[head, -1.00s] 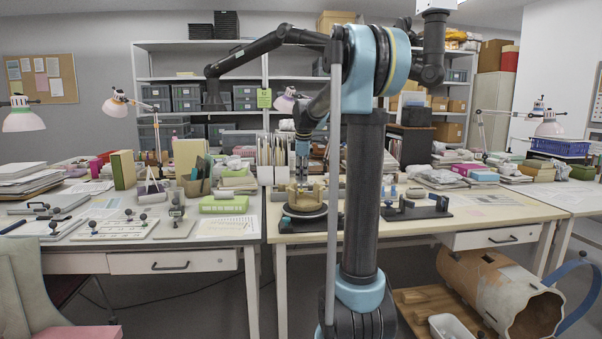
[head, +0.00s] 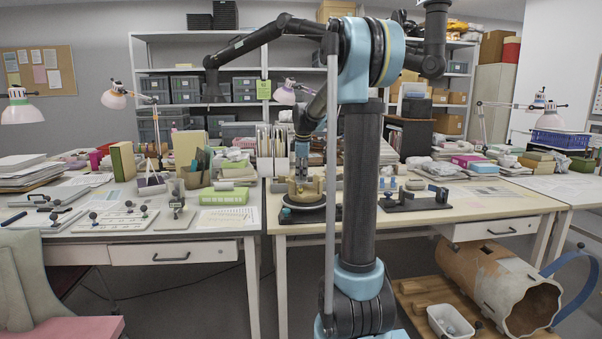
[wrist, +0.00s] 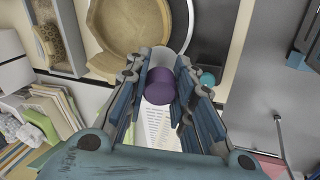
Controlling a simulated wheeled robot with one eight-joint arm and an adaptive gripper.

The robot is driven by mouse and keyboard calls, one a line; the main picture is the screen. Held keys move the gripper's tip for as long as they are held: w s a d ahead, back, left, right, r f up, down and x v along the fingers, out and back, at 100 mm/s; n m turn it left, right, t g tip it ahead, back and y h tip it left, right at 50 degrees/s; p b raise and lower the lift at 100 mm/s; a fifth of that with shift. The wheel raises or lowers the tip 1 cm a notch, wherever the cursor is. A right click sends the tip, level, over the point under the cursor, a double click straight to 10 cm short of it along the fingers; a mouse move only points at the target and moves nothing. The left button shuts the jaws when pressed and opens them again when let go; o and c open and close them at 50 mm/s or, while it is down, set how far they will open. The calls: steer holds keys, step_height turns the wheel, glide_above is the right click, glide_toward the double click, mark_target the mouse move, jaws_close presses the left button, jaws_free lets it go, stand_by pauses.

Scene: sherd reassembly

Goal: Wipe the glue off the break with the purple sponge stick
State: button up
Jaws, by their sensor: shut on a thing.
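My gripper (wrist: 160,90) is shut on the purple sponge stick (wrist: 160,86), whose rounded purple end shows between the two fingers in the wrist view. A tan, open ceramic vessel (wrist: 133,22) lies just beyond the fingertips at the top of the wrist view. In the head view the vessel (head: 314,186) stands on a dark round turntable (head: 308,207) on the right-hand table, with my gripper (head: 302,176) coming down over it. I cannot tell whether the sponge touches the vessel. The break and any glue on it cannot be made out.
A dark stand (head: 415,199) with small clamps is right of the turntable. A green box (head: 224,195) and small tools lie on the left table. Upright folders (head: 272,148) stand close behind the vessel. The front right of the table is clear.

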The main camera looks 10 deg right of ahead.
steer(key=shift+x, duration=1.1)
steer(key=shift+s+d+f, duration=0.3)
steer(key=shift+s+d, duration=0.1)
steer(key=shift+d, duration=2.8)
steer(key=w+v, duration=0.1)
steer(key=v, duration=0.8)
steer(key=shift+w+r, duration=0.2)
steer(key=shift+r, duration=0.05)
steer(key=shift+r, duration=0.15)
steer(key=shift+a, duration=0.1)
